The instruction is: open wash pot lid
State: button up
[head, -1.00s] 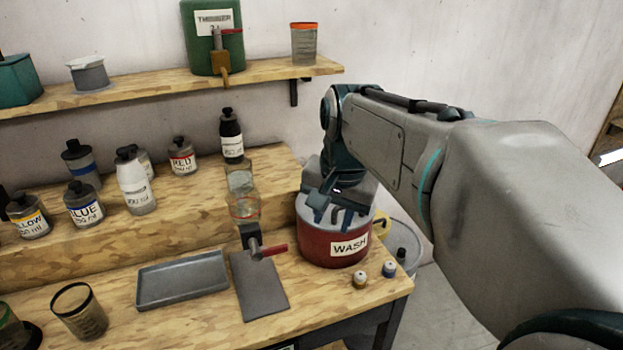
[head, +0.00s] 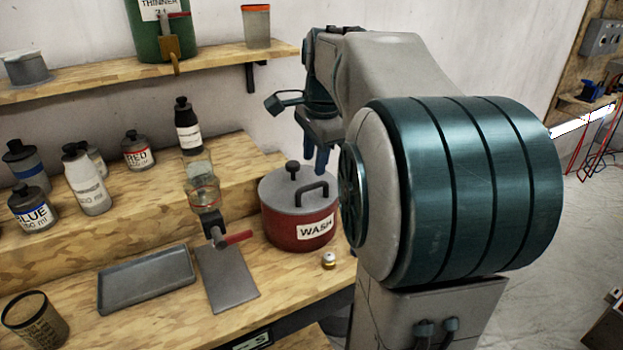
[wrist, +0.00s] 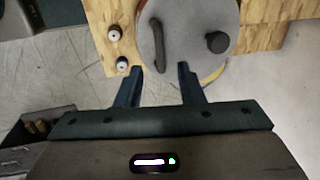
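The wash pot (head: 290,232) is dark red with a white WASH label and stands near the right end of the bench. Its grey lid (head: 280,190) sits on top, with a black arched handle (head: 313,187) and a round black knob (head: 293,168). In the wrist view the lid (wrist: 188,22) is at the top, with the handle (wrist: 159,48) and the knob (wrist: 217,42). My gripper (wrist: 160,68) is open and empty, its fingers apart below the lid in that view. In the head view my gripper (head: 316,158) is above the pot's right side, pointing down.
Two small capped vials (wrist: 118,48) stand beside the pot at the bench edge. A valve with a red lever (head: 233,239), a grey tray (head: 147,279) and bottles (head: 138,152) are to the left. A shelf (head: 130,76) runs above. Open floor lies right.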

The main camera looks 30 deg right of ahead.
aim_at(311, 185)
jog(key=f, duration=0.3)
jog(key=w+f, duration=0.1)
jog(key=f, duration=0.2)
jog(key=shift+w+f, duration=0.1)
jog(key=shift+c, duration=0.3)
grip_shut()
